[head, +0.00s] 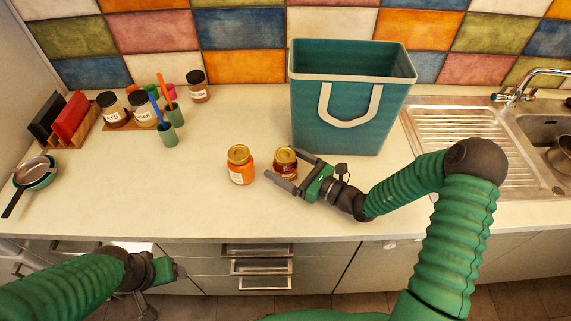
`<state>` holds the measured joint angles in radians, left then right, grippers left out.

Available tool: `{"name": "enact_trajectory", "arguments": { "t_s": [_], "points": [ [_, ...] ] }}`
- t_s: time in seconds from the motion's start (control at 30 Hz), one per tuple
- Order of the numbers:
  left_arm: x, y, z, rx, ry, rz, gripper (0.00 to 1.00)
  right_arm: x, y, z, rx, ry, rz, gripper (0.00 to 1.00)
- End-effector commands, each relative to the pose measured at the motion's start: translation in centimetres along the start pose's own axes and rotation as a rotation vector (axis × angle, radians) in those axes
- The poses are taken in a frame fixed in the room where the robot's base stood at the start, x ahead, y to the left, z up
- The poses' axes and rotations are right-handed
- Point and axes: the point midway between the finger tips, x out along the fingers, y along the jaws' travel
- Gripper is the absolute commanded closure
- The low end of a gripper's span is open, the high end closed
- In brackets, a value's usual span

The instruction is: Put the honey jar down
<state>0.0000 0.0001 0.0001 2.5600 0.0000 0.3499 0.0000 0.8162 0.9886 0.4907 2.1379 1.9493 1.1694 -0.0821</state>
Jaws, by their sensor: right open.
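A small dark amber-red jar with a gold lid (285,157) stands upright on the counter; I take it for the honey jar, though its label is too small to read. My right gripper (283,165) is open, with one finger on the near side of this jar and one on the far side. I cannot tell whether either finger touches it. An orange jar with a gold lid (240,167) stands upright just left of it, apart from the gripper. My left gripper (170,271) is low at the front left, off the counter edge; its jaw opening is unclear.
A teal bin with a pale handle (335,85) stands behind my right gripper. The sink (540,140) is at the right. Spice jars (143,110), cups with utensils (168,132) and a pan (35,172) are at the left. The front left counter (140,190) is clear.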

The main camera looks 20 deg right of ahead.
Motion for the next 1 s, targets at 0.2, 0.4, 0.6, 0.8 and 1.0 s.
{"name": "enact_trajectory", "arguments": {
  "t_s": [0.2, 0.4, 0.6, 0.8, 1.0],
  "points": [
    [0.01, 0.0, 0.0, 0.0, 0.0, 0.0, 0.26, 0.0, 0.0, -0.02, 0.0, 0.001, 0.0, 0.17],
    [0.01, 0.0, 0.0, 0.0, 0.0, 0.0, 0.26, 0.0, -0.01, -0.04, 0.0, 0.001, 0.0, 0.43],
    [0.01, 0.0, 0.0, 0.0, 0.0, 0.0, 0.26, -0.02, -0.03, -0.05, 0.0, 0.001, -0.001, 0.69],
    [0.01, 0.0, 0.0, 0.0, 0.0, 0.0, 0.26, -0.04, -0.04, -0.07, 0.0, 0.002, -0.001, 0.95],
    [0.0, 0.0, 0.0, 0.0, 0.0, 0.0, 0.26, -0.01, -0.04, 0.04, -0.001, -0.001, -0.001, 1.0]
  ]
}}
